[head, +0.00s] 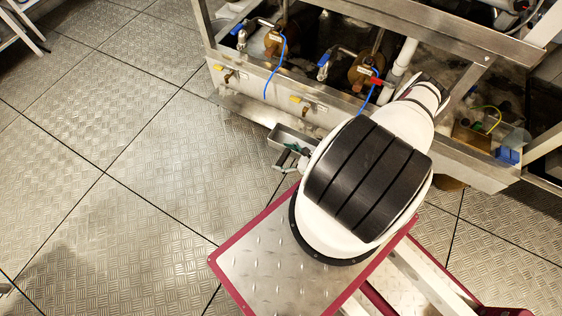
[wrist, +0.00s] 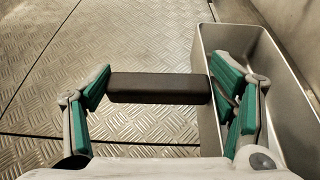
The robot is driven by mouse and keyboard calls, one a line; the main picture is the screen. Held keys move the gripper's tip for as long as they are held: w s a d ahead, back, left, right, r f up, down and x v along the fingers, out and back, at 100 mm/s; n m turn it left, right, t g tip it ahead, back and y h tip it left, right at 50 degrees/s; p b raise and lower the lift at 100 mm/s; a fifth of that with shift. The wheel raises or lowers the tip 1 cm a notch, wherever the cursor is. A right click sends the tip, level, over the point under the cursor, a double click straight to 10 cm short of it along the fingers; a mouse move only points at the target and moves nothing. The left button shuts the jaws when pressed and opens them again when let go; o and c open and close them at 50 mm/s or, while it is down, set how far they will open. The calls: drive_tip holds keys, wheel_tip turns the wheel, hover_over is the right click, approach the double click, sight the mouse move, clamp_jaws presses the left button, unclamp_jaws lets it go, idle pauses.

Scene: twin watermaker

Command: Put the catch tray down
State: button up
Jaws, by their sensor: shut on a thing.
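The catch tray (wrist: 277,85) is a long grey metal trough with a dark bar handle (wrist: 155,88) on its left side in the wrist view. My gripper (wrist: 162,92) has green-padded fingers at the two ends of that handle and is shut on it. The right finger overlaps the tray's opening in this view. In the head view the tray (head: 283,134) shows as a small metal box at the front of the machine frame, with my gripper (head: 290,153) at its near side. My arm hides part of this area. I cannot tell whether the tray touches the floor.
A metal machine frame (head: 300,112) with valves, blue hoses and pipes stands behind the tray. Patterned metal floor plates (head: 150,150) lie clear to the left. In the wrist view a grey wall-like surface (wrist: 290,30) runs close along the tray's far right side.

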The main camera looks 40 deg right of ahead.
drive_tip(key=shift+w+d+b, duration=0.55)
drive_tip(key=shift+d+b, duration=0.15)
drive_tip(key=shift+d, duration=0.75)
drive_tip(key=shift+w+d+b, duration=0.5)
drive_tip(key=shift+d+b, duration=0.25)
drive_tip(key=shift+d, duration=0.65)
drive_tip(key=shift+w+d+b, duration=0.55)
drive_tip(key=shift+d+b, duration=0.15)
drive_tip(key=shift+d, duration=0.75)
drive_tip(key=shift+f+b, duration=0.5)
drive_tip(key=shift+f, duration=0.05)
drive_tip(key=o, duration=1.8)
drive_tip(key=shift+o, duration=0.2)
drive_tip(key=shift+s, duration=0.1)
drive_tip(key=v, duration=1.2)
